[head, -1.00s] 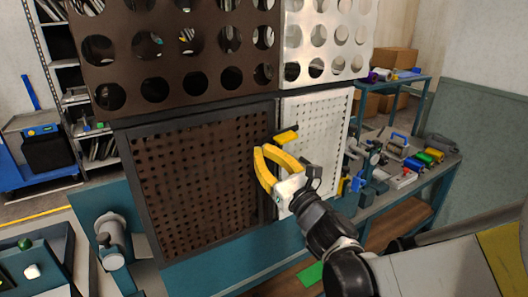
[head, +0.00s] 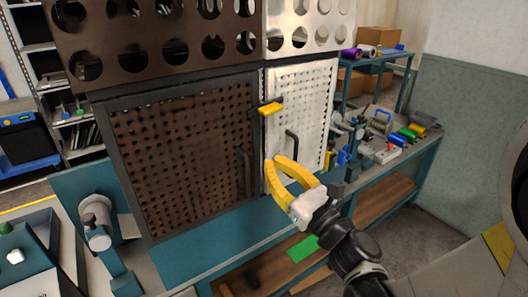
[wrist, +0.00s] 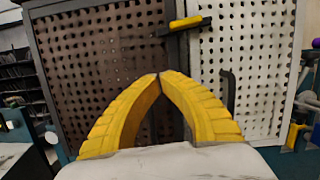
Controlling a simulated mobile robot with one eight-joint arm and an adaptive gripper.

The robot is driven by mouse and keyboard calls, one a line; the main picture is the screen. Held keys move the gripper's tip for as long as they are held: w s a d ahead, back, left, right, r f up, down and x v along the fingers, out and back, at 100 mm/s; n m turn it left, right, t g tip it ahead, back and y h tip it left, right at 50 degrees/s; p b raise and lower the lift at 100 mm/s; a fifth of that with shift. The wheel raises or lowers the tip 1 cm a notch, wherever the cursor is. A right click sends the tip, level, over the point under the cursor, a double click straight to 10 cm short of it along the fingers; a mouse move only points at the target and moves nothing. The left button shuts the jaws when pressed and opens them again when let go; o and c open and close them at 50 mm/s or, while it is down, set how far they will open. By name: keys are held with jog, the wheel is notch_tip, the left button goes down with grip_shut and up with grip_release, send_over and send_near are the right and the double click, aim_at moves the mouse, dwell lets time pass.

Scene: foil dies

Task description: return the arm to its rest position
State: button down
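My gripper (head: 272,161) has yellow fingers and is in front of the lower right part of the cabinet in the head view, below the yellow-topped latch (head: 270,109). In the wrist view the two fingertips of my gripper (wrist: 158,77) meet, with nothing visible between them. The gripper appears apart from the brown perforated door (head: 180,150) and the white perforated door (head: 305,95). Both doors look closed, each with a dark upright handle. My arm reaches in from the lower right.
A workbench (head: 408,160) with tools and coloured rolls stands to the right of the cabinet. A green sheet (head: 303,248) lies on a low wooden shelf below. A grey machine (head: 98,222) stands at the lower left. Free floor shows at the right.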

jog(key=shift+s+f, duration=0.1)
jog(key=shift+s, duration=0.05)
jog(key=s+f+n+g+h, duration=0.2)
jog(key=s+f+n+g, duration=0.35)
jog(key=n, duration=1.05)
jog(key=s+d+f+n+g+h, duration=0.2)
jog(key=s+d+n+h, duration=0.3)
jog(key=d, duration=0.3)
jog(key=s+d+f+n+g+h, duration=0.2)
jog(key=s+d+f+n+h, duration=0.1)
jog(key=s+d+n, duration=0.3)
jog(key=shift+s+d+n+h, duration=0.2)
jog(key=shift+d+n+h, duration=0.3)
jog(key=shift+d+h, duration=0.55)
jog(key=shift+d+f, duration=0.1)
jog(key=shift+d, duration=0.05)
